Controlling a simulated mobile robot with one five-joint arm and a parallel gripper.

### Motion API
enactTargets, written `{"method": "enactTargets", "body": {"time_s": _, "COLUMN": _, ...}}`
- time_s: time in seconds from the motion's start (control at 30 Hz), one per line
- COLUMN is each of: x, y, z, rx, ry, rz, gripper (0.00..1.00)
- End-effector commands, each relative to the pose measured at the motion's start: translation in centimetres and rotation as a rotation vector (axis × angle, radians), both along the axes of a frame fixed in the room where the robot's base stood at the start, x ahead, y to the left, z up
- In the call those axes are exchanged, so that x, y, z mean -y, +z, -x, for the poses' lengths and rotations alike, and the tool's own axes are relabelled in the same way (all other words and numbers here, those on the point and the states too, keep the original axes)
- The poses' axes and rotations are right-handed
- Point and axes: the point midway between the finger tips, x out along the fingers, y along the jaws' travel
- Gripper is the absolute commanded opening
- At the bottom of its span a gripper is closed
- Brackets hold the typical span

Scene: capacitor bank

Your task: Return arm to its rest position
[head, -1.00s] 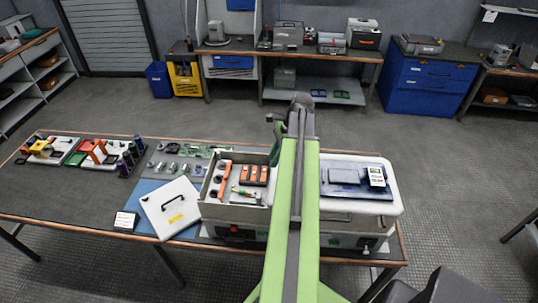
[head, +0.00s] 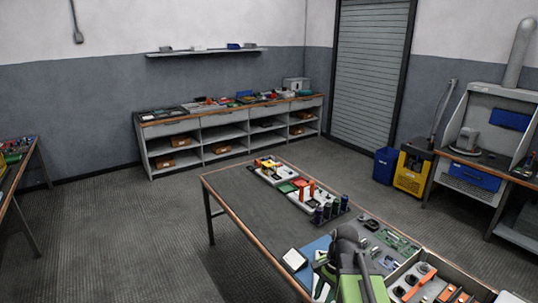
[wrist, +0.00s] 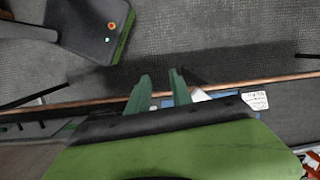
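My gripper (wrist: 160,93) shows in the wrist view as two green fingers standing apart, with no object held between them. Beyond the fingertips are the wooden edge of the workbench and a bit of blue mat and a white piece. In the head view my green arm (head: 362,285) is at the bottom, right of centre, over the near side of the workbench (head: 235,200).
The bench holds several dark cylinders (head: 327,212), a green circuit board (head: 398,241), a white card (head: 294,260) and a case with orange tools (head: 420,283). The bench's left part is bare. Open floor (head: 110,220) lies to the left, before a shelf unit (head: 235,133).

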Motion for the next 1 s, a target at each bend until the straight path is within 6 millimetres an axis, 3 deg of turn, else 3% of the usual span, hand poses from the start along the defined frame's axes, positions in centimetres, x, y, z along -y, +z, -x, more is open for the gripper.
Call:
{"method": "enactTargets", "body": {"time_s": 0.03, "x": -2.2, "y": -1.8, "z": 0.6, "rx": 0.019, "ry": 0.121, "rz": 0.021, "gripper": 0.26}}
{"method": "enactTargets", "body": {"time_s": 0.1, "x": -4.2, "y": -2.8, "z": 1.3, "rx": 0.054, "ry": 0.322, "rz": 0.056, "gripper": 0.26}}
{"method": "enactTargets", "body": {"time_s": 0.4, "x": -2.2, "y": -2.4, "z": 1.4, "rx": 0.13, "ry": 0.83, "rz": 0.143, "gripper": 0.26}}
{"method": "enactTargets", "body": {"time_s": 0.57, "x": -2.2, "y": -2.4, "z": 1.2, "rx": 0.14, "ry": 0.912, "rz": 0.139, "gripper": 0.26}}
{"method": "enactTargets", "body": {"time_s": 1.0, "x": -2.2, "y": -2.4, "z": 1.2, "rx": 0.14, "ry": 0.912, "rz": 0.139, "gripper": 0.26}}
